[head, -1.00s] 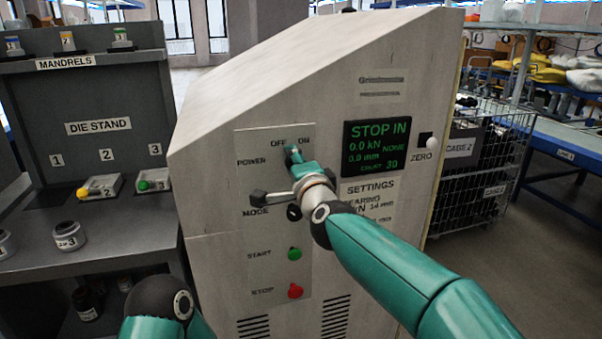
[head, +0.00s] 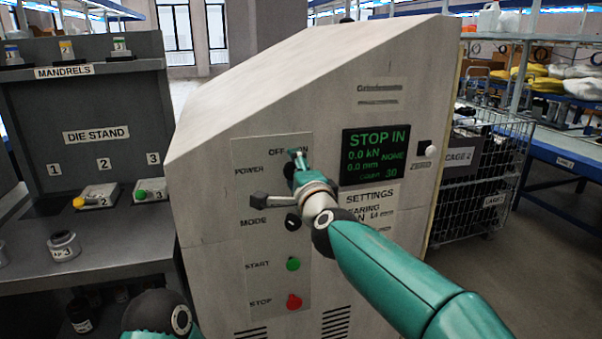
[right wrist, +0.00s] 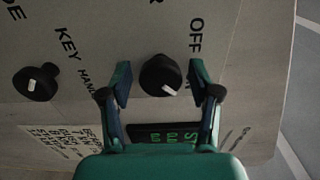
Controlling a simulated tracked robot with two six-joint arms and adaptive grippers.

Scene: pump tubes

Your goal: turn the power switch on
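The power switch is a round black knob (right wrist: 160,75) with a white pointer mark, seen in the right wrist view beside the OFF lettering. Its pointer slants toward the lower right of that view. My right gripper (right wrist: 161,80) is open, with one finger on each side of the knob and visible gaps between. In the head view my right gripper (head: 296,158) is at the POWER row of the machine panel (head: 245,205), just below the OFF and ON labels, and hides the knob. My left gripper is out of view; only part of my left arm shows at the bottom.
The lit display (head: 375,155) reads STOP IN and is right of my gripper. Below are the mode knob (head: 293,222), green start button (head: 293,264) and red stop button (head: 294,301). A die stand (head: 95,135) is at left, a wire cage (head: 480,185) at right.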

